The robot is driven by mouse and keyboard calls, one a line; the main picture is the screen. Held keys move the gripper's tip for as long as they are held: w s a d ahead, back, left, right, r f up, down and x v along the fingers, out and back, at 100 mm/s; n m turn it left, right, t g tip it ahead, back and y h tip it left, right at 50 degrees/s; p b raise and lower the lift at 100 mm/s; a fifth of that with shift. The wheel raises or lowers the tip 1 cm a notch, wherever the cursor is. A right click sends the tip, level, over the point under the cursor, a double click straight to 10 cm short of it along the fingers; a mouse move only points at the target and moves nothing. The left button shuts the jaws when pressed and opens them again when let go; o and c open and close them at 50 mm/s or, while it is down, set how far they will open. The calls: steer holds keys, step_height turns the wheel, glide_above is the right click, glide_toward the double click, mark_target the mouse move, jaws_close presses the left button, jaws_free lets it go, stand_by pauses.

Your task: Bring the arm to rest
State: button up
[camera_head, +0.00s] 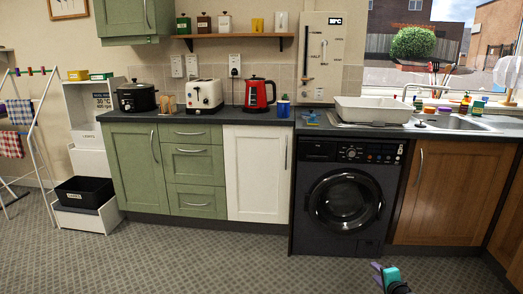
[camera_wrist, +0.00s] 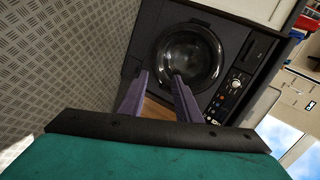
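My gripper (camera_head: 376,272) shows at the bottom edge of the head view, right of the middle, as a teal body with purple fingers. It is in front of the black washing machine (camera_head: 346,203), over the patterned floor. In the wrist view my gripper (camera_wrist: 161,76) has its two purple fingers apart, with nothing between them. The washing machine's round door (camera_wrist: 188,57) lies beyond the fingertips, apart from them.
A worktop (camera_head: 200,116) with a red kettle (camera_head: 259,95), a toaster (camera_head: 204,95) and a black cooker pot (camera_head: 136,96) runs along the wall. A white basin (camera_head: 374,111) stands beside the sink. A drying rack (camera_head: 38,150) stands at far left. The floor (camera_head: 210,260) is clear.

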steer(key=s+a+f+n+g+y+p, duration=0.2)
steer(key=a+f+n+p, duration=0.15)
steer(key=a, duration=0.65)
steer(key=s+a+f+n+g+y+p, duration=0.2)
steer(key=a+f+p, duration=0.15)
steer(key=a, duration=0.65)
steer(key=s+a+f+n+g+y+p, duration=0.1)
steer(key=s+a+f+n+g+p, duration=0.15)
steer(key=s+a, duration=0.35)
steer(key=s+a+f+n+g+y+p, duration=0.1)
steer(key=s+a+f+g+p, duration=0.25)
steer(key=s+a, duration=0.25)
steer(key=s+a+f+n+g+h+p, duration=0.25)
steer(key=s+n+g+p, duration=0.2)
steer(key=s, duration=0.95)
steer(key=s+d+n+g+h, duration=0.2)
steer(key=s+d, duration=0.4)
steer(key=s, duration=0.5)
steer(key=shift+r+n+g, duration=0.15)
steer(key=shift+n+g, duration=0.4)
steer(key=shift+g, duration=0.4)
steer(key=shift+h, duration=0.25)
steer(key=shift+s+d, duration=0.1)
